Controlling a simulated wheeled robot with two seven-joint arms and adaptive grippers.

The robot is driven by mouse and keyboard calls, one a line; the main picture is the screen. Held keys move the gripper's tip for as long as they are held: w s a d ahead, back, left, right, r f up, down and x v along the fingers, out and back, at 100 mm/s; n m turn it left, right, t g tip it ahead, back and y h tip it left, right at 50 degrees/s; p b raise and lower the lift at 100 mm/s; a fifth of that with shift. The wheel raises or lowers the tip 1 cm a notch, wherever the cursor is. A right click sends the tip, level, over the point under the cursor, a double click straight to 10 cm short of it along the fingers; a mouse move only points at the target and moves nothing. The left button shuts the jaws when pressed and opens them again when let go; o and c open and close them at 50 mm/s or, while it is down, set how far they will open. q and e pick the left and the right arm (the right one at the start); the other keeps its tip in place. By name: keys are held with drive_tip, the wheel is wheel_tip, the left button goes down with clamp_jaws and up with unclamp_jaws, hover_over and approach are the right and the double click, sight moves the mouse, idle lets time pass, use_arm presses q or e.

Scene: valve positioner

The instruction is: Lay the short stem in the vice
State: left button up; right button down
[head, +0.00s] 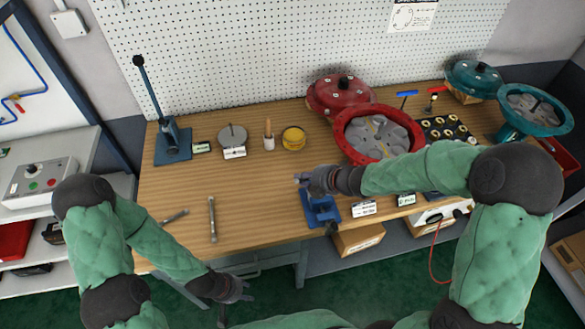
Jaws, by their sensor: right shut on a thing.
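The blue vice (322,211) is fixed at the front edge of the bench, right of the middle. My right gripper (302,179) is just above and behind it, shut on a small grey thing that looks like the short stem; the fingers hide most of it. Whether it touches the vice jaws I cannot tell. Two other grey metal stems lie on the left of the bench: a longer one (212,220) and a shorter-looking one (174,216). My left gripper (243,289) hangs low in front of the bench edge, away from the stems; its finger opening is unclear.
A red actuator housing (365,150) with its red cover (341,93) stands behind my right forearm. A blue lever press (172,138), a grey disc (232,136), and a yellow round tin (293,138) stand at the back left. The bench middle (250,185) is clear.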

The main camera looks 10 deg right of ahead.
drive_tip(key=shift+w, duration=0.1)
drive_tip(key=shift+s+d+f+b, duration=0.15)
drive_tip(key=shift+s+f+b, duration=0.1)
drive_tip(key=shift+b, duration=0.1)
drive_tip(key=shift+w+f+b, duration=0.1)
drive_tip(key=shift+f+b, duration=0.65)
drive_tip(key=shift+b, duration=0.05)
drive_tip(key=shift+f+b, duration=2.05)
drive_tip(key=shift+p, duration=0.6)
drive_tip(key=shift+f+b, duration=0.8)
drive_tip(key=shift+f, duration=0.05)
drive_tip(key=c, duration=1)
unclamp_jaws()
